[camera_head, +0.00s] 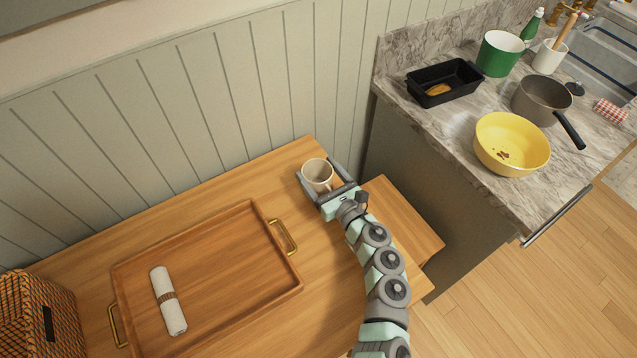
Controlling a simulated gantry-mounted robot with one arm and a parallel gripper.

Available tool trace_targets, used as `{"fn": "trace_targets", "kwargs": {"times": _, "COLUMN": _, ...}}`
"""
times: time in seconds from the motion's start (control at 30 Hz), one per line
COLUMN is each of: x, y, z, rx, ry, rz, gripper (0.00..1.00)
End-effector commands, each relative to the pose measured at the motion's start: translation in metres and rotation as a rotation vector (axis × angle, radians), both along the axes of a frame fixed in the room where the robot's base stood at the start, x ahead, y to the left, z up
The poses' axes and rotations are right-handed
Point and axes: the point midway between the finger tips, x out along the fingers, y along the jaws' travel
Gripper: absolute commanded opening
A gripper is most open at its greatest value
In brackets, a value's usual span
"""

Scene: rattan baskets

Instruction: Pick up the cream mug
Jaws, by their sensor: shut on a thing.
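The cream mug (317,174) is upright near the far right corner of the wooden table, its open top facing up. My gripper (320,176) has one finger on each side of the mug and is shut on it. My arm reaches up to it from the lower right of the picture. The gripper body hides part of the mug's near side. I cannot tell whether the mug's base touches the table.
A wooden tray (225,245) with brass handles holds a rolled white napkin (168,300). A rattan basket (40,315) stands at the table's left. The panelled wall is behind the table. The right counter holds a yellow bowl (511,144), saucepan (541,99) and black loaf pan (444,82).

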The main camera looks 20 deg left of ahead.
Motion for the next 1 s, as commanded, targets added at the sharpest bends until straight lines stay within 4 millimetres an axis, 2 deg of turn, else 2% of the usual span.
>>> {"fn": "trace_targets", "kwargs": {"times": 0.07, "x": 0.0001, "y": -0.0002, "z": -0.0001, "rx": 0.0, "ry": 0.0, "rz": 0.0, "gripper": 0.6}}
{"fn": "trace_targets", "kwargs": {"times": 0.73, "x": 0.0001, "y": -0.0004, "z": -0.0004, "rx": -0.001, "ry": 0.001, "rz": -0.001, "gripper": 0.05}}
{"fn": "trace_targets", "kwargs": {"times": 1.0, "x": 0.0001, "y": -0.0003, "z": 0.001, "rx": 0.0, "ry": 0.0, "rz": -0.001, "gripper": 0.04}}
